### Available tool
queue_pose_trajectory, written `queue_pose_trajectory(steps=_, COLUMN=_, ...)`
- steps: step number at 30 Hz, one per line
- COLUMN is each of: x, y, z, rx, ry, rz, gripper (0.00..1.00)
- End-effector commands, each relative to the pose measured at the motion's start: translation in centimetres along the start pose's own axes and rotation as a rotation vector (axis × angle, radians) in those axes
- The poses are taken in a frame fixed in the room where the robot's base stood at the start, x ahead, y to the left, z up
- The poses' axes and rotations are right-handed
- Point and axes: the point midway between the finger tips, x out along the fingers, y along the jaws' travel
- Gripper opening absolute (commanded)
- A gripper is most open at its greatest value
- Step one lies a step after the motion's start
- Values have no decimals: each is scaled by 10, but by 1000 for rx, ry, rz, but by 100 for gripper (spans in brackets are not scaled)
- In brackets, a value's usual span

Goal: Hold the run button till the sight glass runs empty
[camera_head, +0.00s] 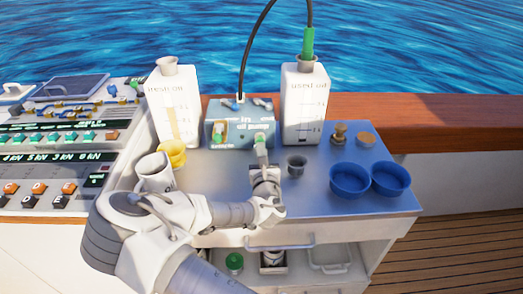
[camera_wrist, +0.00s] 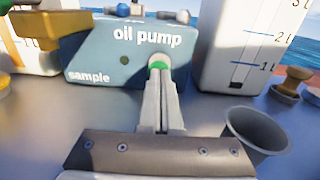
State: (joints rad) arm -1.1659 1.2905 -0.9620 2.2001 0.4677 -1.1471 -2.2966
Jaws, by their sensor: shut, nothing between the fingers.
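The blue oil pump (camera_head: 238,127) stands between two white canisters; its front reads "oil pump" and "sample" in the wrist view (camera_wrist: 105,55). A green button (camera_wrist: 155,66) on its front is partly hidden behind my fingertips. My gripper (camera_head: 261,156) is shut and empty, pointing at this button; its fingertips (camera_wrist: 160,80) overlap it in the wrist view. I cannot tell whether they touch or press it. A small dark round spot (camera_wrist: 124,60) is left of the button; I cannot tell if it is the sight glass.
The fresh oil canister (camera_head: 172,105) shows a tan strip; the used oil canister (camera_head: 304,105) takes a black hose with a green end (camera_head: 308,42). A grey cup (camera_head: 296,165) stands close right of my gripper. Blue bowls (camera_head: 350,180) are farther right. A control panel (camera_head: 50,150) is left.

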Motion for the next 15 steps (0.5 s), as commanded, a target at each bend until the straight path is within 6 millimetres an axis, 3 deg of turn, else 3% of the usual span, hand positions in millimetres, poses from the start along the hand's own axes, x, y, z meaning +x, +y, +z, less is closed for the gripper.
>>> queue_pose_trajectory(steps=7, x=1, y=0, z=0, rx=0, ry=-1, rz=0, gripper=0)
queue_pose_trajectory(steps=15, x=21, y=0, z=0, rx=1, ry=-1, rz=0, gripper=0)
